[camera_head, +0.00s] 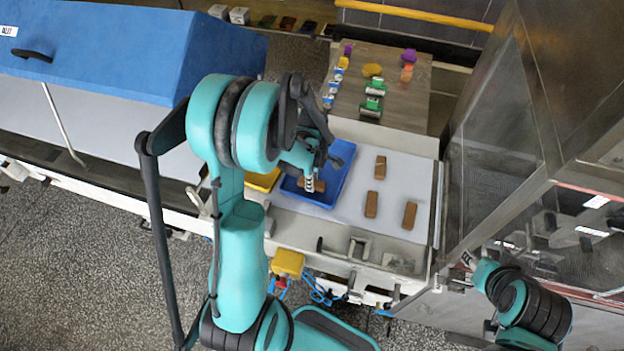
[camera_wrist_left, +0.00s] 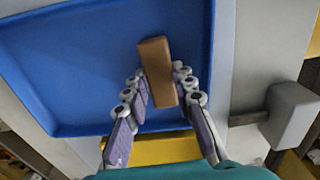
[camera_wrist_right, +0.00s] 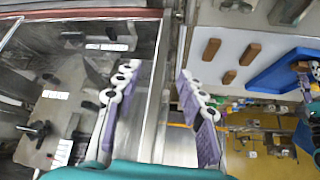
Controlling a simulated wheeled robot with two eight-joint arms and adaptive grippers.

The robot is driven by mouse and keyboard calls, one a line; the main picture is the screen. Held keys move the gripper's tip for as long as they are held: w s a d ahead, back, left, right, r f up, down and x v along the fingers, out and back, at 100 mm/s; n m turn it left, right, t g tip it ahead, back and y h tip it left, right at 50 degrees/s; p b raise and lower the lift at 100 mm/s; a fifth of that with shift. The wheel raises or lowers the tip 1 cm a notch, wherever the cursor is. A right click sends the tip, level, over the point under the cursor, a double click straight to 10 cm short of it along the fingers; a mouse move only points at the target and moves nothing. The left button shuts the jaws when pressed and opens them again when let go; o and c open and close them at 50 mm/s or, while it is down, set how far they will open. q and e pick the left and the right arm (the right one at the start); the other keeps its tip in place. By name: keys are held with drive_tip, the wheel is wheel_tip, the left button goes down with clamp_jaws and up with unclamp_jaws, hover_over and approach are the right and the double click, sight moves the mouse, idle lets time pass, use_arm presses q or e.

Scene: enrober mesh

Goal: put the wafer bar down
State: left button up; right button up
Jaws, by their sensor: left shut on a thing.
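My left gripper (camera_head: 309,183) is over the blue tray (camera_head: 343,152) and shut on a brown wafer bar (camera_head: 319,186). In the left wrist view the bar (camera_wrist_left: 154,62) sits tilted between the two fingers, over the bare blue floor of the tray (camera_wrist_left: 75,65). I cannot tell whether it touches the floor. Three more brown bars (camera_head: 381,167) (camera_head: 371,204) (camera_head: 409,215) lie apart on the pale surface right of the tray. My right gripper (camera_wrist_right: 155,80) is open and empty, near the glass-sided machine; its fingers are well apart.
A yellow container (camera_head: 262,181) is beside the tray's left edge. A large steel and glass machine (camera_head: 545,130) stands at the right. A wooden board (camera_head: 400,110) with several small coloured items is behind. The blue hood (camera_head: 130,45) is at the left.

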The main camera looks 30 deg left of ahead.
use_arm(q)
drive_tip(key=shift+f, duration=0.1)
drive_tip(key=o, duration=0.4)
drive_tip(key=shift+f, duration=0.1)
drive_tip(key=o, duration=0.5)
drive_tip(key=shift+c, duration=0.2)
drive_tip(key=shift+r, duration=0.5)
wheel_tip(320, 180, up, 11)
drive_tip(key=p, duration=0.2)
drive_tip(key=s+d+r+m+t, duration=0.7)
drive_tip(key=s+d+r+m, duration=0.2)
drive_tip(key=m, duration=1.1)
drive_tip(key=shift+s+d+m, duration=0.4)
drive_tip(key=shift+s+d, duration=0.4)
drive_tip(key=shift+s, duration=0.2)
